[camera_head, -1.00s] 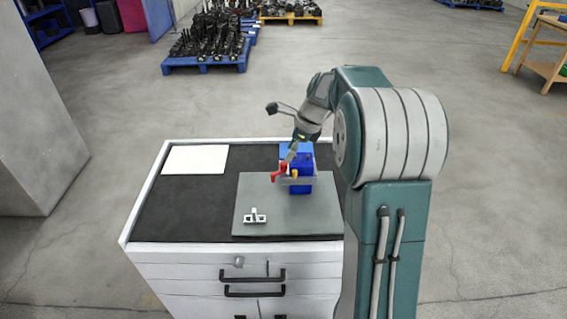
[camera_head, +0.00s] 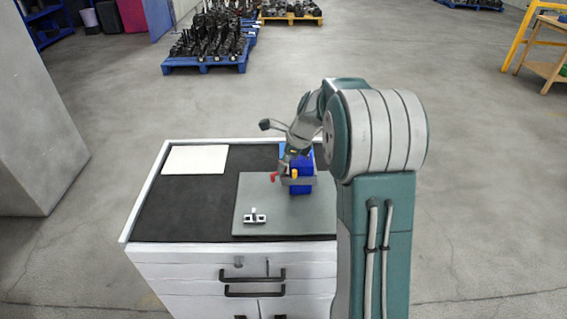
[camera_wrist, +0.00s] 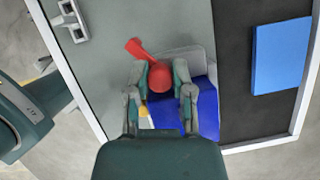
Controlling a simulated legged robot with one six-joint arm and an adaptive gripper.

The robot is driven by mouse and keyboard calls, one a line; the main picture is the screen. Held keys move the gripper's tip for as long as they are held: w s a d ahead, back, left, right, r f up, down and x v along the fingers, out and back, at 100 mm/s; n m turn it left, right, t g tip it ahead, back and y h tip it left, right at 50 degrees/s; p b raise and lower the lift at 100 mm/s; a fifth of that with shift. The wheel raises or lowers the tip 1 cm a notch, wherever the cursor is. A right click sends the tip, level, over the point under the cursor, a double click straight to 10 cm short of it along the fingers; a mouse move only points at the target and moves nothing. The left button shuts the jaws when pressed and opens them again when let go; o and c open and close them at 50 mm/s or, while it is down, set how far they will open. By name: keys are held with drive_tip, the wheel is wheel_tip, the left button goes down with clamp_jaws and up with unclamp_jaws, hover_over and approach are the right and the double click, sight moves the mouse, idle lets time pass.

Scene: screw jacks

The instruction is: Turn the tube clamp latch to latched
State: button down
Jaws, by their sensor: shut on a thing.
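The tube clamp is a blue block (camera_head: 301,187) with a grey band (camera_head: 311,180) on the grey plate. Its red latch (camera_head: 275,177) shows at the block's left side in the head view, partly hidden by my gripper (camera_head: 286,168). In the wrist view the red latch (camera_wrist: 160,78) has a rounded end between my fingers (camera_wrist: 161,80), and its arm points up and left. My gripper is shut on this rounded end. The blue block (camera_wrist: 200,108) lies beside and under the right finger. A small yellow part (camera_wrist: 144,110) shows by the left finger.
A small white bracket (camera_head: 255,217) lies on the grey plate (camera_head: 280,223), left of and nearer than the clamp. A white sheet (camera_head: 195,159) lies at the cabinet's back left. A blue item (camera_wrist: 281,57) lies on the dark top beyond the plate. The dark top's left part is clear.

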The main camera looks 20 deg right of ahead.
drive_tip(key=n+g, duration=0.1)
drive_tip(key=n, duration=0.2)
drive_tip(key=n+g, duration=0.1)
drive_tip(key=n, duration=0.1)
drive_tip(key=shift+f+n+y, duration=0.1)
drive_tip(key=shift+n+y, duration=0.2)
drive_tip(key=shift+n, duration=0.1)
drive_tip(key=shift+c, duration=2.4)
unclamp_jaws()
drive_tip(key=shift+w, duration=0.1)
drive_tip(key=v, duration=1.2)
drive_tip(key=shift+w, duration=0.15)
